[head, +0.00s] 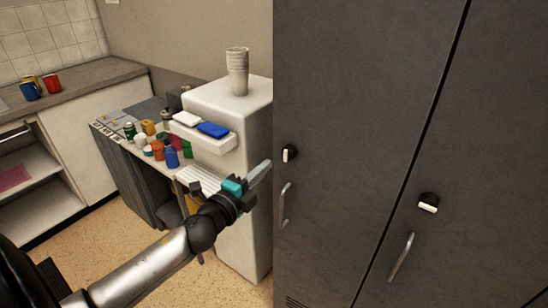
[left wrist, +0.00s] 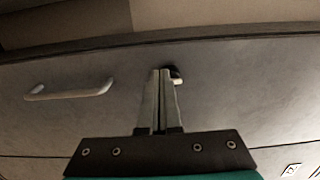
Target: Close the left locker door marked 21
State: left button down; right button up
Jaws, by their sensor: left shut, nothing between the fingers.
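The left dark grey locker door (head: 345,110) fills the middle of the head view, with a knob (head: 289,153) and a bar handle (head: 284,203) near its left edge. No number 21 can be read. I cannot tell whether the door is flush or slightly ajar. My left gripper (head: 262,168) is shut and empty, just left of the door's edge in the head view. In the left wrist view its fingers (left wrist: 160,82) overlap the door face (left wrist: 230,90) beside the knob (left wrist: 176,75), with the handle (left wrist: 68,90) to the left. Contact is unclear. My right gripper is out of view.
A second locker door (head: 480,150) with its own handle (head: 401,257) is on the right. A white cabinet (head: 245,110) with stacked cups (head: 237,70) stands behind my left gripper, beside a shelf of colored cups. Open floor (head: 110,245) lies at lower left.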

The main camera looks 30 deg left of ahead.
pick_arm(q)
jog(key=shift+w, duration=2.6)
jog(key=shift+a, duration=0.1)
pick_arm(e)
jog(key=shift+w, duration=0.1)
